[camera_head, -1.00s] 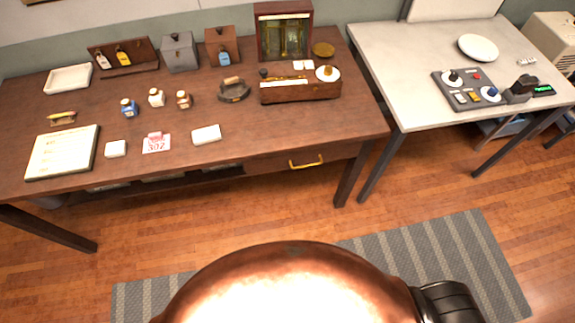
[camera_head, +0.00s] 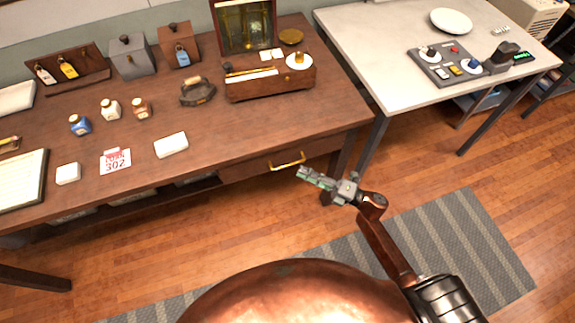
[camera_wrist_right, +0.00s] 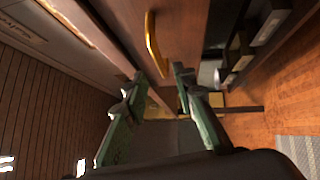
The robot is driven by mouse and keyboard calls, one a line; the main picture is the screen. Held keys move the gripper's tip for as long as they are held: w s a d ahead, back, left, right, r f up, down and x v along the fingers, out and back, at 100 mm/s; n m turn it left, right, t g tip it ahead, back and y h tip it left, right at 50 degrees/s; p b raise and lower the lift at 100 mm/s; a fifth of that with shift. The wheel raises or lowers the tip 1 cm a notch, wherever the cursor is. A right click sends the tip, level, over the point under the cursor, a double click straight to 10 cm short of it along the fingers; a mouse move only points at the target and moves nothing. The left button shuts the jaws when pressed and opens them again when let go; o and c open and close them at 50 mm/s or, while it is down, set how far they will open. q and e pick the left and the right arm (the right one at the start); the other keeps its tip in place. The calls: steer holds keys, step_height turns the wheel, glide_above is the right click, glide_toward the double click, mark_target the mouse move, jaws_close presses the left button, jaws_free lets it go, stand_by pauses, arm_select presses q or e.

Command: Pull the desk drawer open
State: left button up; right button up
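The wooden desk (camera_head: 230,140) has a drawer (camera_head: 245,168) at its front right with a brass handle (camera_head: 287,162). The drawer front looks flush with the desk. My right gripper (camera_head: 304,174) is just in front of and slightly right of the handle. In the right wrist view the handle (camera_wrist_right: 152,45) lies ahead of the fingertips. The fingers (camera_wrist_right: 154,84) are spread with nothing between them, and the handle appears apart from them. My left gripper is not in view.
Bottles, a card marked 302 (camera_head: 115,161) and a wooden box (camera_head: 268,85) stand on the desk. A white table (camera_head: 390,45) is at the right. A striped rug (camera_head: 440,245) lies on the open wooden floor in front.

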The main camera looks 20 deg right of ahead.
mark_target(288, 165)
steer(key=x, duration=0.6)
steer(key=shift+w+a+f, duration=0.1)
steer(key=shift+w+a, duration=0.2)
steer(key=shift+c, duration=0.2)
jaws_close()
